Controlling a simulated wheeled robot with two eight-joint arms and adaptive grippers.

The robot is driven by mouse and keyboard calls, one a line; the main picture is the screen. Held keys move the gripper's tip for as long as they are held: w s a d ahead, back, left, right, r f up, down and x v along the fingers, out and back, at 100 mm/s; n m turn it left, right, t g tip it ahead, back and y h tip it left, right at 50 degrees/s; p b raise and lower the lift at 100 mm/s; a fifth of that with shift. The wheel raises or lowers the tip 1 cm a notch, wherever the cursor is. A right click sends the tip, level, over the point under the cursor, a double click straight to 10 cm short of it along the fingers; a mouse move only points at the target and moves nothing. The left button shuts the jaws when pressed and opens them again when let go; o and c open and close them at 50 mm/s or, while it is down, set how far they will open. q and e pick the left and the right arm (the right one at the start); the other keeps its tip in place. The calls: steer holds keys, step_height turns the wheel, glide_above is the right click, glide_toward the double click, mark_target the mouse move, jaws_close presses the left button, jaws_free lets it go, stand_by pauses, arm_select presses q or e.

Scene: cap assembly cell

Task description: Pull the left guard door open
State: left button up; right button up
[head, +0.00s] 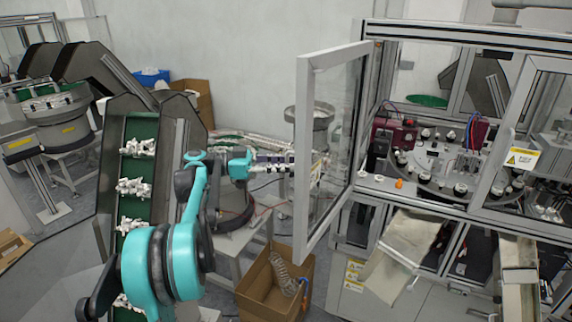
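The left guard door (303,130) is a clear pane in a silver frame. It stands swung out from the machine cell on its right-hand hinge side, with its free upright toward the left. My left gripper (288,164) is at this free upright, about halfway up, with its fingers pointing right. The fingertips meet or pass behind the frame edge, so I cannot tell whether they touch it or how far apart they are. No door handle is clearly visible. My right gripper is not in view.
The cell's rotary table (440,178) shows through the opening. The right guard door (520,130) bears a yellow warning label. A cardboard box (262,297) stands on the floor below the left door. A green-belted conveyor (139,170) rises at left, close to my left arm.

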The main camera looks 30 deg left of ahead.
arm_select(q)
steer(key=v, duration=1.2)
stand_by(0.6)
